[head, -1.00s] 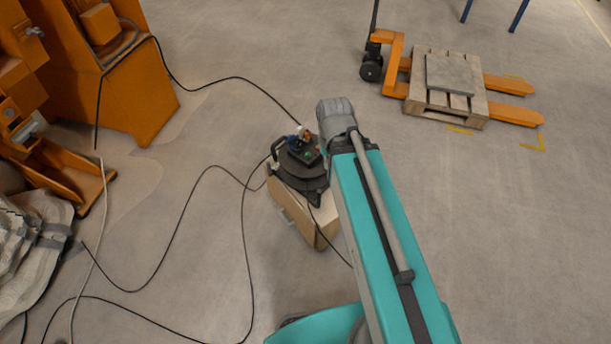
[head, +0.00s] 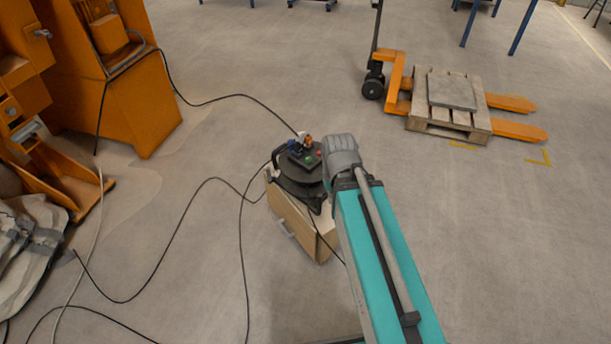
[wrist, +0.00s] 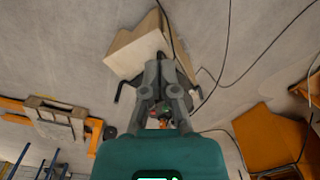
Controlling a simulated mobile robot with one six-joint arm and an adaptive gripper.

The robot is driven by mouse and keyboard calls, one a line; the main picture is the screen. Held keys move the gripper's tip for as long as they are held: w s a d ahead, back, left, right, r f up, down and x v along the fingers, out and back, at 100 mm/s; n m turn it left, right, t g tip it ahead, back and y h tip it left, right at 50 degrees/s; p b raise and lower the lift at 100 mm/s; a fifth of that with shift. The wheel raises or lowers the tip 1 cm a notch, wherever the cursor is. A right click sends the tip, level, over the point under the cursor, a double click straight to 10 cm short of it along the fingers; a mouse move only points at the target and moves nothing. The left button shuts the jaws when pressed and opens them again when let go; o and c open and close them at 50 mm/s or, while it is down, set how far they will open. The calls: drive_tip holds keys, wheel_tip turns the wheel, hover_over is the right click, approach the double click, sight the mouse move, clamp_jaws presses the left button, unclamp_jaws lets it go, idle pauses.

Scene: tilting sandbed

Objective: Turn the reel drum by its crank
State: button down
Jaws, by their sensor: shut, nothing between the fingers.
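The reel (head: 298,170) is a black drum with red, green and blue parts on top. It sits on a wooden box (head: 296,222) in the middle of the head view. In the wrist view the box (wrist: 138,50) shows at the top, and the reel is largely hidden behind my gripper (wrist: 161,70). My gripper is shut and empty, with its fingers in front of the reel in that view. I cannot tell whether they touch it. In the head view my arm's grey end is just right of the reel and hides the gripper. I cannot clearly pick out the crank.
Black cables (head: 243,270) run over the floor left of the box and up to the reel. An orange machine (head: 125,105) stands at the left. An orange pallet jack (head: 397,88) with a wooden pallet (head: 449,124) is at the right. The floor between is clear.

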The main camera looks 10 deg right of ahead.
sight(311, 164)
drive_tip(key=c, duration=1.2)
unclamp_jaws()
drive_tip(key=shift+o, duration=1.1)
drive_tip(key=shift+w, duration=0.2)
drive_tip(key=o, duration=0.6)
drive_tip(key=w, duration=0.1)
drive_tip(key=w+f+b, duration=0.1)
drive_tip(key=w, duration=0.1)
drive_tip(key=w+f+b, duration=0.1)
drive_tip(key=w, duration=0.1)
drive_tip(key=shift+w+d, duration=0.15)
drive_tip(key=shift+d, duration=0.2)
drive_tip(key=w+d+f+b, duration=0.2)
drive_tip(key=w, duration=0.7)
drive_tip(key=w+d+f+m+b, duration=0.1)
drive_tip(key=w+d+f+b, duration=0.1)
drive_tip(key=w, duration=0.8)
drive_tip(key=w+d+f+m+b, duration=0.1)
drive_tip(key=w+f+b, duration=0.3)
drive_tip(key=w, duration=0.6)
drive_tip(key=shift+w+d+f, duration=0.2)
drive_tip(key=shift+w+d, duration=0.05)
drive_tip(key=shift+d, duration=0.4)
drive_tip(key=shift+f+b, duration=0.15)
drive_tip(key=shift+b, duration=0.2)
wheel_tip(311, 164, down, 14)
drive_tip(key=b, duration=1.3)
drive_tip(key=shift+r+b, duration=0.2)
drive_tip(key=shift+b, duration=0.1)
